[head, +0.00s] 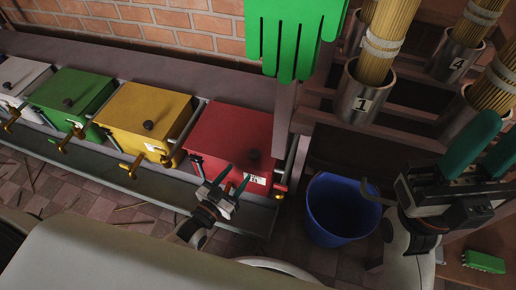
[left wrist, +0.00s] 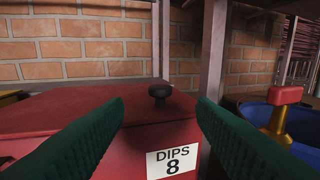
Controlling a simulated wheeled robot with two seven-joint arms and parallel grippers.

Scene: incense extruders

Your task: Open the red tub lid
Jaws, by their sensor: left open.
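The red tub (head: 233,135) is at the right end of the row of tubs in the head view. Its lid lies flat and closed, with a dark round knob (head: 253,154) near the front right. The left wrist view shows the knob (left wrist: 159,93) upright on the red lid (left wrist: 90,108), above a "DIPS 8" label (left wrist: 172,161). My left gripper (head: 228,190) is open and empty at the tub's front. Its green fingers spread either side of the knob in the wrist view, not touching it. My right gripper (head: 482,150) is at the far right, its green fingers apart and empty.
Yellow (head: 147,115), green (head: 75,95) and white (head: 20,78) tubs stand left of the red one. A blue bucket (head: 340,208) is on the right. A green glove (head: 293,35) hangs above, beside metal cups of sticks (head: 362,97). A red-handled brass tap (left wrist: 280,110) sticks out at right.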

